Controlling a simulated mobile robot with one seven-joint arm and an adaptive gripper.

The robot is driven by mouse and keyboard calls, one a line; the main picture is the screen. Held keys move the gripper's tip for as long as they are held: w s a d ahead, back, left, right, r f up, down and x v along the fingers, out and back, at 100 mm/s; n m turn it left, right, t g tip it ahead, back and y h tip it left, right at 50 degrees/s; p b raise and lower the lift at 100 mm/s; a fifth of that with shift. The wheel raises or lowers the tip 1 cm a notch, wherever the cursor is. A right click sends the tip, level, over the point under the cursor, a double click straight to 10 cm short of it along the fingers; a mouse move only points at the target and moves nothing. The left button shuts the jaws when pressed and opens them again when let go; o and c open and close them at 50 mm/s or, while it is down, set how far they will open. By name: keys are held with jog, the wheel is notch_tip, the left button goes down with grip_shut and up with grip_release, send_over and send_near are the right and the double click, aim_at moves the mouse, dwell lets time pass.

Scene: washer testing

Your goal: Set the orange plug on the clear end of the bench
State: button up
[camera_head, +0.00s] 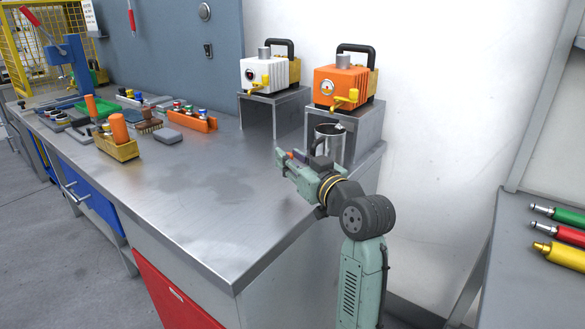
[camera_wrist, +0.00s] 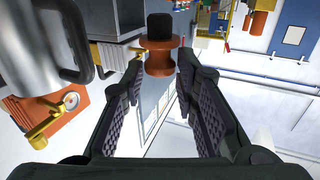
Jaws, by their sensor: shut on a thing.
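The orange plug (camera_wrist: 158,60), a spool shape with a black end, sits between the fingertips of my gripper (camera_wrist: 160,72) in the wrist view. The two dark ridged fingers hold it from both sides. In the head view my gripper (camera_head: 285,162) is over the right side of the steel bench (camera_head: 215,225), and a small bit of orange (camera_head: 290,154) shows at its tip. The near end of the bench is bare metal. My gripper appears to be above the bench top; its exact height is hard to tell.
A steel mug (camera_head: 328,135) stands just behind my gripper. Behind it are an orange tester (camera_head: 337,85) and a white tester (camera_head: 262,72) on metal stands. Trays and small parts fill the far left, with a yellow box (camera_head: 115,148) nearest. A side table (camera_head: 535,285) holds coloured cylinders.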

jog(key=shift+w+f, duration=0.1)
jog(key=shift+w, duration=0.1)
jog(key=shift+f, duration=1.65)
jog(key=shift+f, duration=0.1)
jog(key=shift+f, duration=0.15)
jog(key=o, duration=0.9)
